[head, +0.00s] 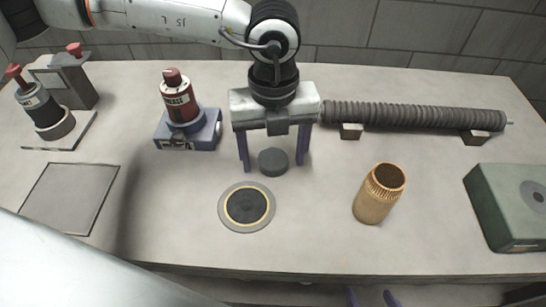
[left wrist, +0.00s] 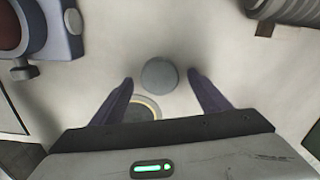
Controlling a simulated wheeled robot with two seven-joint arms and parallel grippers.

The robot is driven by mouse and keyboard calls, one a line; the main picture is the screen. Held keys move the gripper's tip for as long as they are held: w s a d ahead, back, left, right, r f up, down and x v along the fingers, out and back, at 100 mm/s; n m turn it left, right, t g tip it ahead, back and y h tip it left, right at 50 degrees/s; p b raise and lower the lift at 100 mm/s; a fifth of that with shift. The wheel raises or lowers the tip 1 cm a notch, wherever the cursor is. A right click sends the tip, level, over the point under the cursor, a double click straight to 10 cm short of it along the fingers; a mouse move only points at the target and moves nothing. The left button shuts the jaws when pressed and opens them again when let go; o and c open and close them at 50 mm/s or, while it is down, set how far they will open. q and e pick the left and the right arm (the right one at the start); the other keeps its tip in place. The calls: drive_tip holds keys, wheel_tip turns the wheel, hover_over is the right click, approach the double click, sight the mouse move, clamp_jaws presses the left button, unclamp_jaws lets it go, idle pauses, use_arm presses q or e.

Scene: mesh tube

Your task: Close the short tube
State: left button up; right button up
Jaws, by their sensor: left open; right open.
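The short tube (head: 372,203) is a tan cylinder with a ribbed upper end and a dark open top. It stands upright right of the middle in the head view. A dark grey round cap (head: 272,161) lies left of it and also shows in the left wrist view (left wrist: 160,74). My left gripper (head: 273,168) is open, pointing down, with one finger on each side of the cap and gaps between. I cannot tell how far the fingertips are above the table. My right gripper (head: 371,298) is open at the bottom edge, only its fingertips showing, away from the tube.
A round plate with a yellow ring (head: 246,205) lies in front of the cap. A red-topped grease container (head: 180,100) sits in a blue holder at left. A long ribbed tube (head: 415,116) rests on blocks behind. A green box (head: 510,205) is at right. Table around the short tube is clear.

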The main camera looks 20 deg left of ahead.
sight(274, 160)
use_arm(q)
drive_tip(key=c, duration=1.1)
drive_tip(key=shift+c, duration=0.2)
wheel_tip(274, 160, up, 10)
